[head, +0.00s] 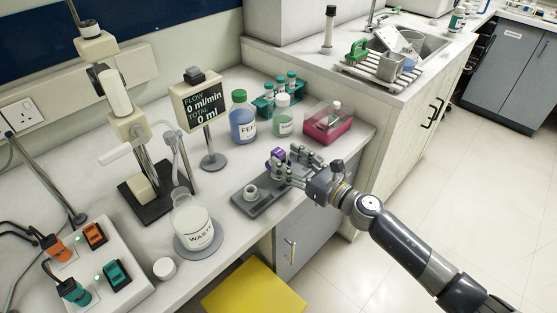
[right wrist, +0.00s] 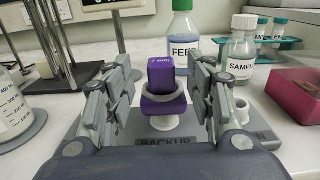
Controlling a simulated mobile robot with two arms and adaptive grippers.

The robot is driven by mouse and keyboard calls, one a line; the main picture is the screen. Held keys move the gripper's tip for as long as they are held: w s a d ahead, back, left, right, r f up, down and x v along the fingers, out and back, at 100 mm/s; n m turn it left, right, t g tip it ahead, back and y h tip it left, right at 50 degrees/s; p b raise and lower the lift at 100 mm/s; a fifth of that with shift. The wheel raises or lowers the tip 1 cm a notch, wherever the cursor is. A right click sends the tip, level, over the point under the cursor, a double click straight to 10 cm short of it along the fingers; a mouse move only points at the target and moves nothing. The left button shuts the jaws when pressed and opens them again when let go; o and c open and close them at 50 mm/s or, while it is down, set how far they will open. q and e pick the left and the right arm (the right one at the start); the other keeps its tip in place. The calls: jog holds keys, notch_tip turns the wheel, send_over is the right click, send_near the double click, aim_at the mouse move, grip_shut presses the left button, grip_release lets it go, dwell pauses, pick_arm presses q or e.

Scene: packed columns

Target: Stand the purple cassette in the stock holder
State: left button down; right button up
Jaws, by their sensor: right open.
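The purple cassette (right wrist: 163,80) stands upright with a pale grey collar around its middle and a white round foot below, behind the "BACKUP" label on a grey tray (right wrist: 150,142). In the head view the cassette (head: 277,154) shows only partly, behind my right gripper (head: 292,167). The right gripper is open in the right wrist view (right wrist: 163,95), its fingers either side of the cassette with gaps visible. An empty white cup-like holder (head: 251,191) stands at the tray's near left end. Another white holder (right wrist: 240,112) shows at right in the wrist view. No readable label says stock. My left gripper is not visible.
Behind the tray stand a blue feed bottle (head: 242,120), a sample bottle (head: 283,116), a teal tube rack (head: 264,106) and a red box (head: 327,124). The waste beaker (head: 194,222) and flow display (head: 199,108) are left. The bench edge lies close in front.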

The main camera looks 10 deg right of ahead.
aim_at(283, 154)
jog(key=x, duration=0.4)
jog(key=shift+w+a+r+p, duration=0.15)
jog(key=shift+w+p, duration=0.1)
jog(key=shift+p, duration=0.15)
jog(key=shift+s, duration=0.1)
jog(key=shift+c, duration=0.6)
jog(key=c, duration=1.1)
jog(key=shift+o, duration=0.2)
jog(key=shift+r, duration=0.15)
